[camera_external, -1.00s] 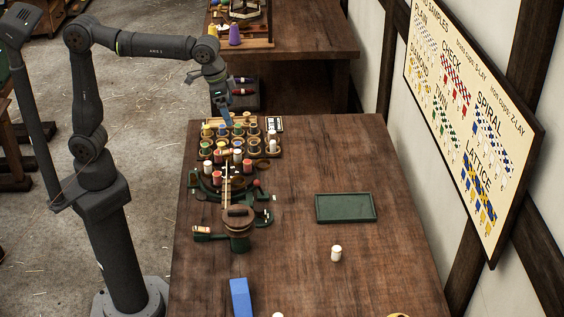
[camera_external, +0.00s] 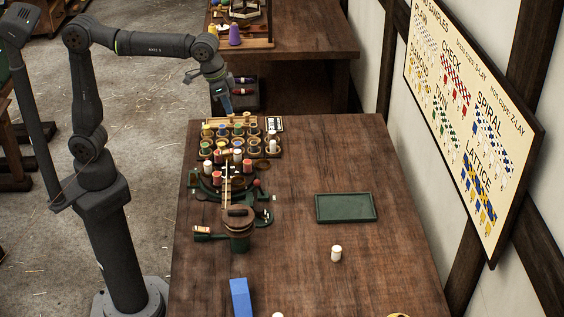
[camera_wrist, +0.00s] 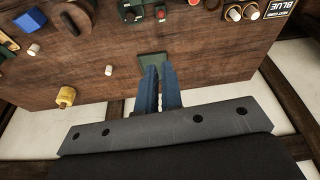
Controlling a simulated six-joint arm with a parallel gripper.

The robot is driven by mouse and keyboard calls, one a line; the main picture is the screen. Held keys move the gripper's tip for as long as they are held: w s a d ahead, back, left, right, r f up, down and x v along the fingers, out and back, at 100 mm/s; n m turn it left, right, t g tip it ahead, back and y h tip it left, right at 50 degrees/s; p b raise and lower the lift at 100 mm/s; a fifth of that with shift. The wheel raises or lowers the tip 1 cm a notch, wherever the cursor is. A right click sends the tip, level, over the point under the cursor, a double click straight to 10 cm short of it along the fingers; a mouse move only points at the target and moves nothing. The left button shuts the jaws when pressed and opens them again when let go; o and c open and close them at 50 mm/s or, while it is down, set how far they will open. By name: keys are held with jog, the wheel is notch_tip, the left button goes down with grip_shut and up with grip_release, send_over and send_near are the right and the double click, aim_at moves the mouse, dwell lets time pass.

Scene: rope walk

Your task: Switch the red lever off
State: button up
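The red lever's round red knob (camera_external: 257,182) stands at the right side of a dark green mechanism in the external view, near the middle left of the table. In the wrist view a red knob (camera_wrist: 161,12) shows on a dark base at the top edge. I cannot tell which way the lever is set. My gripper (camera_external: 229,111) hangs above the far end of the table, beyond the bobbin rack and away from the lever. Its blue fingers (camera_wrist: 159,68) have a narrow gap between them and hold nothing.
The bobbin rack (camera_external: 272,154) stands at the far left of the table. The winding mechanism (camera_external: 238,243) is nearer. A green tray (camera_external: 346,220), a white bobbin (camera_external: 336,253) and a blue block (camera_external: 240,298) lie around it. The table's far right is clear.

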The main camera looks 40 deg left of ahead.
jog(key=f+n, duration=0.2)
jog(key=f, duration=0.1)
jog(key=w+f+n, duration=0.1)
jog(key=f+n, duration=0.1)
jog(key=f, duration=0.2)
jog(key=f+n+h, duration=0.1)
jog(key=f+n, duration=0.1)
jog(key=f, duration=0.2)
jog(key=shift+w+d, duration=0.25)
jog(key=shift+w, duration=0.05)
grip_shut()
notch_tip(320, 180, down, 10)
jog(key=a+n+h, duration=0.1)
jog(key=a+n, duration=0.1)
jog(key=n, duration=0.6)
jog(key=shift+w+t, duration=0.2)
jog(key=shift+t, duration=0.1)
jog(key=shift+f, duration=0.2)
send_near(260, 188)
jog(key=f, duration=0.5)
jog(key=shift+s+a, duration=0.1)
jog(key=shift+a, duration=0.25)
